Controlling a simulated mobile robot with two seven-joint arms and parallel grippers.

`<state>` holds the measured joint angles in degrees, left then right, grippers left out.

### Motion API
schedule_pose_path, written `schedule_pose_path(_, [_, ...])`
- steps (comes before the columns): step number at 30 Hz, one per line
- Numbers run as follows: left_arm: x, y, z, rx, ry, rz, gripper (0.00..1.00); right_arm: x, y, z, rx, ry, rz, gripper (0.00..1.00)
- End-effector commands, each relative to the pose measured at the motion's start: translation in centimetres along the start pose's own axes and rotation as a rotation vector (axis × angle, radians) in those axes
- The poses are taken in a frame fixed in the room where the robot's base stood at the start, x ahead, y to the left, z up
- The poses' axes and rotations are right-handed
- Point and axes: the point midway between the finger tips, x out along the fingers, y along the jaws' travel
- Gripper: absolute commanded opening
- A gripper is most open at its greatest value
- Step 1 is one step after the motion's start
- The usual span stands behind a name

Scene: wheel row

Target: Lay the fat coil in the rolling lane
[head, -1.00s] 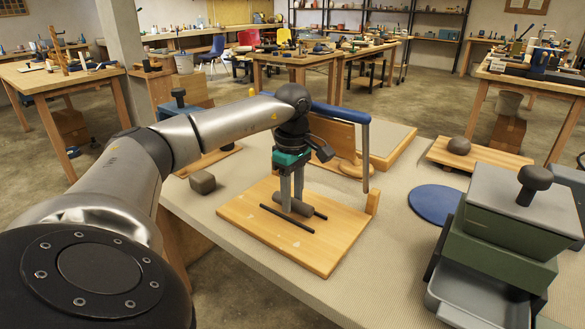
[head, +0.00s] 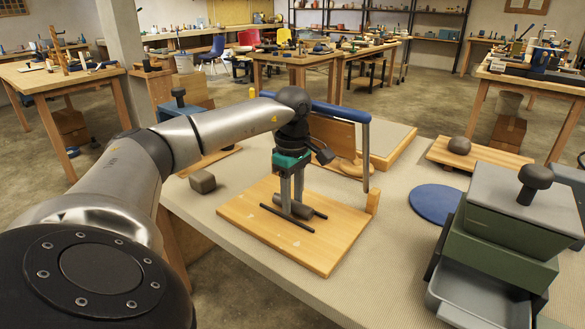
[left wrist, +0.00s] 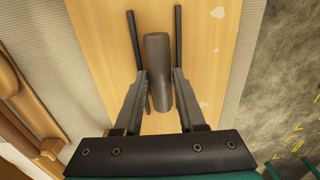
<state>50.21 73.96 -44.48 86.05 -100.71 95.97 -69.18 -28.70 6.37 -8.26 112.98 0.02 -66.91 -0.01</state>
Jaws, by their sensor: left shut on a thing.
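The fat coil, a grey-brown clay roll (head: 304,210), is between two thin dark rails on a wooden board (head: 325,248). In the left wrist view the coil (left wrist: 158,65) runs lengthwise between the left rail (left wrist: 134,45) and the right rail (left wrist: 179,45), roughly parallel to them. My left gripper (head: 292,208) points down over the lane and is shut on the coil, one finger on each side. In the left wrist view its fingertips (left wrist: 160,76) flank the coil's middle. Whether the coil's underside touches the board is hard to tell. My right gripper is not in view.
A grey clay block (head: 202,181) lies left of the board. A blue disc (head: 435,203) and a green box with a dark knob (head: 508,225) are at right. Mat is clear between board and disc.

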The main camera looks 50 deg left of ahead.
Motion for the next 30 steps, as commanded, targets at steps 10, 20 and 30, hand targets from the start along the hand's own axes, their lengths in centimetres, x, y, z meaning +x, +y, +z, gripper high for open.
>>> schedule_pose_path(10, [0.15,0.01,0.00,0.000,0.000,0.000,0.46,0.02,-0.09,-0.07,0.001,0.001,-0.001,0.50])
schedule_pose_path(20, [0.15,0.01,0.01,0.000,0.000,0.000,0.74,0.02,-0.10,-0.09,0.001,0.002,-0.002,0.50])
schedule_pose_path(30, [0.18,-0.01,0.01,0.000,0.000,-0.001,0.74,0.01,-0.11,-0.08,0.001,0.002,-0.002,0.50])
